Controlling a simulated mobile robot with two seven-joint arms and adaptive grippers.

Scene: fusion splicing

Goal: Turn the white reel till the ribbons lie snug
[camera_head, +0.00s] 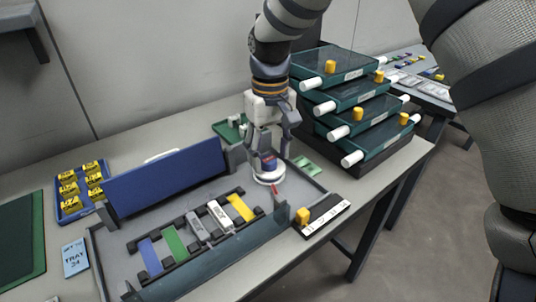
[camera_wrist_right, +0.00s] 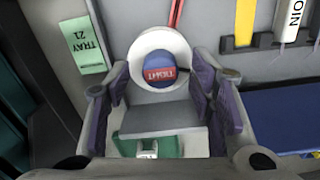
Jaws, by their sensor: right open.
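The white reel (camera_head: 269,178) sits at the back right corner of the splice tray. It has a blue hub with a red label, and it shows face-on in the right wrist view (camera_wrist_right: 150,42). My right gripper (camera_head: 269,156) points down over the reel. Its fingers (camera_wrist_right: 161,82) are apart, to either side of the hub; I cannot tell whether they touch the reel. Several coloured strips, among them blue, green (camera_head: 175,245), white and yellow (camera_head: 241,208), lie across black holders in the tray. A red piece (camera_head: 279,193) is beside the reel. My left gripper is out of view.
The grey tray (camera_head: 112,262) has a raised blue flap (camera_head: 165,182) behind and a clear front wall. Stacked dark green trays with white rollers (camera_head: 366,158) stand close on the right. A blue box of yellow pieces (camera_head: 70,206) is at the left.

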